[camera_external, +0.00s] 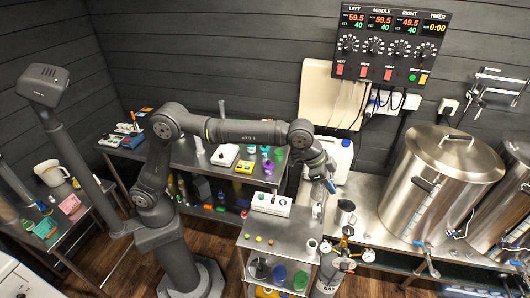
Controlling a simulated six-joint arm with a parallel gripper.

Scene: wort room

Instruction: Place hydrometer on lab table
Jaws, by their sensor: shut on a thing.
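My gripper (328,186) is at the right end of my outstretched arm, pointing down over the right edge of a small metal cart. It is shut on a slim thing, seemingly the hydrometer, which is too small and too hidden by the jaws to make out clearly. A steel-topped table (208,176) along the back wall, left of the gripper, bears bottles and instruments. Another steel table (62,240) stands at the far left. I cannot tell which is the lab table.
The metal cart (262,255) carries a white switch box (271,204) and small pieces. A steel jug (345,213), a white canister (335,155) and a large steel kettle (445,185) stand right of it. A gas cylinder (328,277) stands in front.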

